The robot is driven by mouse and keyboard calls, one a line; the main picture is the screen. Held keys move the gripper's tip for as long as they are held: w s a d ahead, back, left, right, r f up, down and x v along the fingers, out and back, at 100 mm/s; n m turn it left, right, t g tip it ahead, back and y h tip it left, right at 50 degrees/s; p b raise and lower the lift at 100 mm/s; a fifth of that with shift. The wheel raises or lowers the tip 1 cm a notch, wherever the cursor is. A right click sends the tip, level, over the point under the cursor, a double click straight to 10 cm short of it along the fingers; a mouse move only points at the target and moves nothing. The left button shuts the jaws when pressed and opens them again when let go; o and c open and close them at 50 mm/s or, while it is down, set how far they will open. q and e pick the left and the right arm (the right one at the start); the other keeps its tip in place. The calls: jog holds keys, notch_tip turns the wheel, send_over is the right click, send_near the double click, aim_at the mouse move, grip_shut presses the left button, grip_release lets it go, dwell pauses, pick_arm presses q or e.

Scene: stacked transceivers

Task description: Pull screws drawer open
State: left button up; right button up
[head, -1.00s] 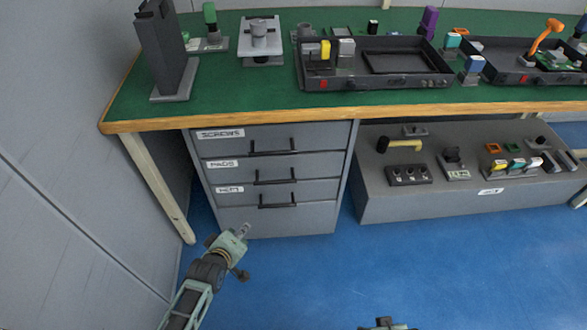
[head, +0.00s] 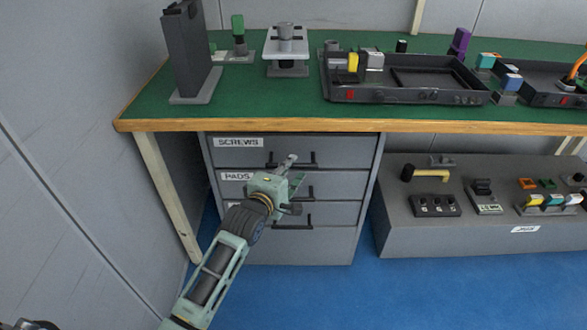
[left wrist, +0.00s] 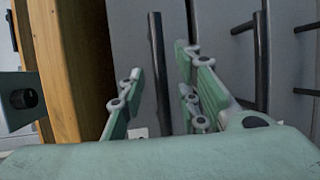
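The grey drawer cabinet stands under the bench, and its top drawer (head: 345,148), labelled SCREWS (head: 238,142), looks shut. Its dark bar handle (head: 305,164) is partly covered by my left gripper (head: 291,170), which is in front of it. In the left wrist view, my left gripper (left wrist: 160,80) is open, with its green fingers apart. The screws handle (left wrist: 158,65) shows in the gap between them, and I cannot tell whether they touch it.
The PADS drawer handle (head: 303,192) and a lower handle (head: 293,227) sit below. The bench's wooden edge (head: 420,126) overhangs just above. A grey platform with parts (head: 420,236) stands at the right. Blue floor (head: 400,295) in front is clear.

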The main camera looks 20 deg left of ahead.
pick_arm(q)
jog(key=shift+x, duration=1.15)
grip_shut()
